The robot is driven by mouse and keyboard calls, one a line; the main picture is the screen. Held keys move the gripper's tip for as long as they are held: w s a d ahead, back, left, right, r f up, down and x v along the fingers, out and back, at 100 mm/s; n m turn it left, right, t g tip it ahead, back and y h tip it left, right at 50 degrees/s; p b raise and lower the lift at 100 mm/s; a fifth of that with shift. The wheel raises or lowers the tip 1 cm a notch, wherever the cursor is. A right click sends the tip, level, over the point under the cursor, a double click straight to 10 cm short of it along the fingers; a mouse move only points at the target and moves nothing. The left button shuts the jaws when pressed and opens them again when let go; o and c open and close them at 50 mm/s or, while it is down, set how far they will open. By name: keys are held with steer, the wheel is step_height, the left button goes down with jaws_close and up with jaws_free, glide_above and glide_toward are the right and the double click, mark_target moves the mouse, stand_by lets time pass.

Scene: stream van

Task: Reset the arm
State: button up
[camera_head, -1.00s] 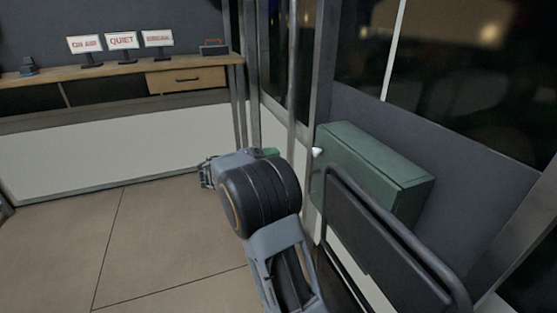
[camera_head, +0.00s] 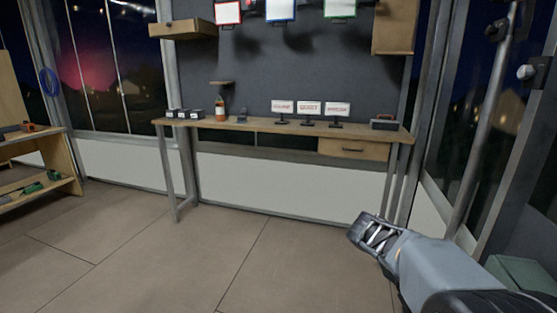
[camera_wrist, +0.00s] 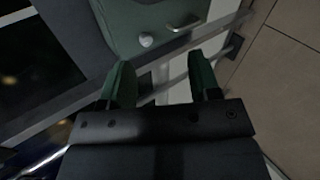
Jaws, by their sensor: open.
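My gripper (camera_head: 372,236) is at the lower right in the head view, held in the air over the floor in front of the desk's right end. Its arm comes in from the lower right corner. In the wrist view, the two green fingertips (camera_wrist: 160,82) stand apart with nothing between them. Beyond them is a green box (camera_wrist: 165,22) with a round knob and a metal handle. A corner of the green box also shows at the lower right in the head view (camera_head: 524,270).
A wooden shelf unit (camera_head: 62,150) is at the left. A metal pole (camera_head: 490,115) stands at the right. The tiled floor (camera_head: 190,255) is clear.

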steer(key=s+a+r+n+t+y+p, duration=0.1)
steer(key=s+a+r+t+y+p, duration=0.2)
steer(key=a+r+p, duration=0.5)
steer(key=s+a+r+t+y+p, duration=0.3)
steer(key=s+a+r+y+p, duration=0.2)
steer(key=a+r+y+p, duration=0.2)
step_height(320, 180, up, 2)
steer(key=a+p, duration=0.2)
steer(key=p, duration=0.2)
steer(key=shift+s+n+y, duration=0.3)
steer(key=shift+s+n, duration=0.1)
